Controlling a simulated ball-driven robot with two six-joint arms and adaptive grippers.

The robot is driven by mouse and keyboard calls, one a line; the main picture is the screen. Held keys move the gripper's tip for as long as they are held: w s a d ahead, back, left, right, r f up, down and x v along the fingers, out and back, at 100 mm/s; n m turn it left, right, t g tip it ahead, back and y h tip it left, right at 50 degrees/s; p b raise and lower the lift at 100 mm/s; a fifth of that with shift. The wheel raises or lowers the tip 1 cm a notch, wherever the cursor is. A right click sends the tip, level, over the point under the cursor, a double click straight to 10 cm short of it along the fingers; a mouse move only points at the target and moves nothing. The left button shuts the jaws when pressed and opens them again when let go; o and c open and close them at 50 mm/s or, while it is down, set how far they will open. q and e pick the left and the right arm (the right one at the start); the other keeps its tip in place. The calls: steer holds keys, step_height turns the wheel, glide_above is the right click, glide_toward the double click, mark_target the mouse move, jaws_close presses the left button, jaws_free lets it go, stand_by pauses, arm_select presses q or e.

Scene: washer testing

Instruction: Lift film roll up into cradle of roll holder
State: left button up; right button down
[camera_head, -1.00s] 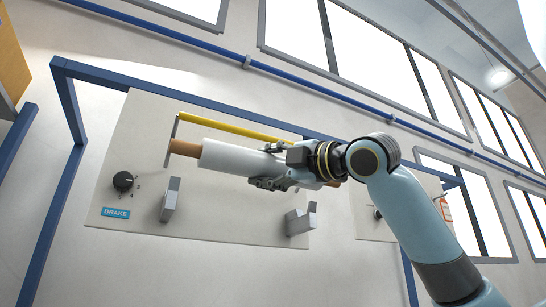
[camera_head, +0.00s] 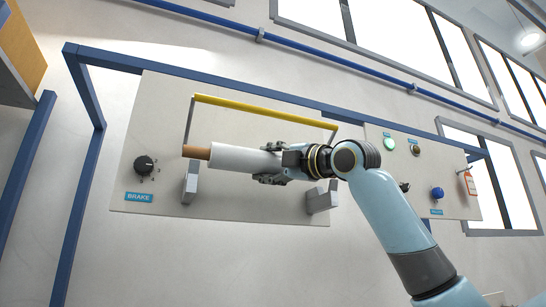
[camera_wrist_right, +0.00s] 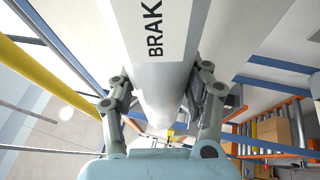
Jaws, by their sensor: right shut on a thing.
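The film roll (camera_head: 235,159) is a white cylinder with a brown core showing at its left end. My right gripper (camera_head: 270,163) is shut on its right part, and the roll lies nearly level. The roll holder's cradle is two grey brackets on the panel: the left bracket (camera_head: 190,187) and the right bracket (camera_head: 322,199). The roll's left part overlaps the top of the left bracket; I cannot tell if they touch. The right core end is hidden by my gripper. In the right wrist view the white roll (camera_wrist_right: 160,85) is between my two fingers. My left gripper is not in view.
A yellow bar (camera_head: 265,110) runs across just above the roll. The pale panel (camera_head: 150,110) carries a black knob (camera_head: 145,165) and a blue BRAKE label (camera_head: 138,197). A second panel with buttons (camera_head: 437,193) is at right. A blue frame (camera_head: 90,60) surrounds them.

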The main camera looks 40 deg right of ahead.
steer(key=shift+w+r, duration=0.1)
steer(key=shift+w, duration=0.35)
steer(key=shift+d+f+b, duration=0.1)
steer(key=shift+f+b, duration=0.75)
steer(key=shift+f, duration=1)
steer(key=c, duration=0.5)
jaws_free()
steer(key=shift+f, duration=0.1)
steer(key=v, duration=0.7)
steer(key=shift+s, duration=0.3)
